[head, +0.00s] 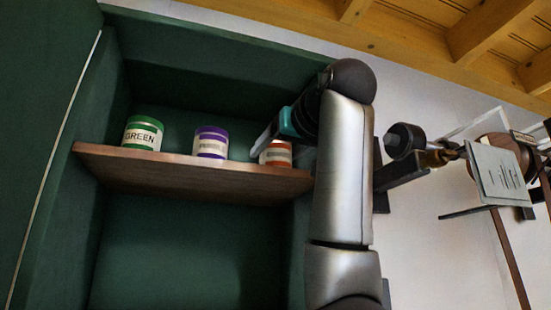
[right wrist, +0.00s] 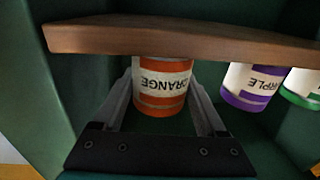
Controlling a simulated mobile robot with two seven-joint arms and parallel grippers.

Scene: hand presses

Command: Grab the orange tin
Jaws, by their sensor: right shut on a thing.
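The orange tin (head: 276,153) stands at the right end of a wooden shelf, partly hidden by my right gripper (head: 264,142) in the head view. In the right wrist view the orange tin (right wrist: 162,85) appears upside down, its label reading ORANGE, between the two fingers of my right gripper (right wrist: 163,100). The fingers are shut on its sides. The tin still appears to be at the shelf; whether its base touches the board I cannot tell. My left gripper is not in view.
A purple tin (head: 210,142) and a green tin (head: 142,133) stand further left on the wooden shelf (head: 190,174), inside a dark green cabinet (head: 215,68). The cabinet's right wall is close to my right arm. A press-like device (head: 497,165) is at the far right.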

